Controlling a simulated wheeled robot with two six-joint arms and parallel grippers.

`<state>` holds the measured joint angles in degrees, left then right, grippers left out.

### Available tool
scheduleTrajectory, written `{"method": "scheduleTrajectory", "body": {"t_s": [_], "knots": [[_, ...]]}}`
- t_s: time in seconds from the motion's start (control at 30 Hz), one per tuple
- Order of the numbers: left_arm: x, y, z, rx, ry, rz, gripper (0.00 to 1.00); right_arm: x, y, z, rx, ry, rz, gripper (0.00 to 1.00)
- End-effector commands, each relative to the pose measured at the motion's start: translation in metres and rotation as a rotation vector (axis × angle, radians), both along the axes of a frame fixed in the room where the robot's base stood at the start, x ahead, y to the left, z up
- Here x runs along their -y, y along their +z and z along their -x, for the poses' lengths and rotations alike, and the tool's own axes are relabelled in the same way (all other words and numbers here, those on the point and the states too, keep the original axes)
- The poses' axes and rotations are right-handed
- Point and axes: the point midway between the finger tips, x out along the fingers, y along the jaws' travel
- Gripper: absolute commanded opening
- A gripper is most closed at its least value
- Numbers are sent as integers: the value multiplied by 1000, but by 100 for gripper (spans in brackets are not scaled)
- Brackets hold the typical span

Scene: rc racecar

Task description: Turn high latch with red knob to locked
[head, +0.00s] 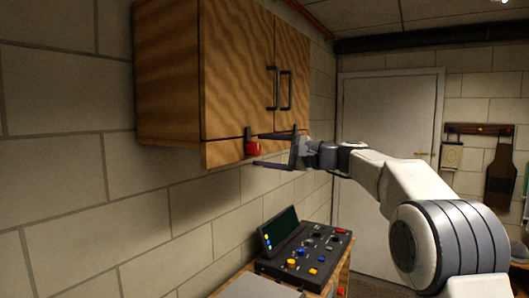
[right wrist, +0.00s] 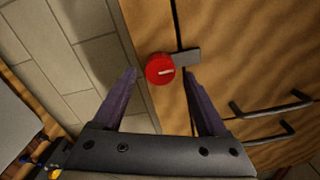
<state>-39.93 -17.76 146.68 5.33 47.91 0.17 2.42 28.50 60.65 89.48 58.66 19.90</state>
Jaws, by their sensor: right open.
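The red knob (head: 253,148) sits at the lower edge of the wooden wall cabinet (head: 225,70), with a dark latch bar (head: 248,133) reaching up from it across the door's bottom edge. In the right wrist view the round red knob (right wrist: 160,69) has a pale mark, and the grey latch bar (right wrist: 186,59) crosses the dark door gap. My right gripper (head: 256,150) is open, its fingers pointing at the cabinet on either side of the knob. In the right wrist view the knob lies just ahead, between the line of the fingertips (right wrist: 160,72). My left gripper is out of view.
Two dark door handles (head: 279,89) are on the cabinet front. Below stands a black control panel (head: 302,250) with coloured buttons and a small screen. A white door (head: 385,130) is at the back. The block wall (head: 70,200) at left is bare.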

Motion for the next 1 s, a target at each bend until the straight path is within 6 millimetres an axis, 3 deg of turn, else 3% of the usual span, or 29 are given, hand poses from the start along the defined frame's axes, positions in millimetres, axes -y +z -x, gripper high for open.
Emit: {"method": "scheduleTrajectory", "body": {"t_s": [0.3,0.5,1.0], "knots": [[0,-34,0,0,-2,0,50,48,-5,31,3,-5,1,75],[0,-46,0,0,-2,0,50,75,-3,49,1,-4,1,75],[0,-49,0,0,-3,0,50,85,-2,56,-3,-3,3,75]]}}
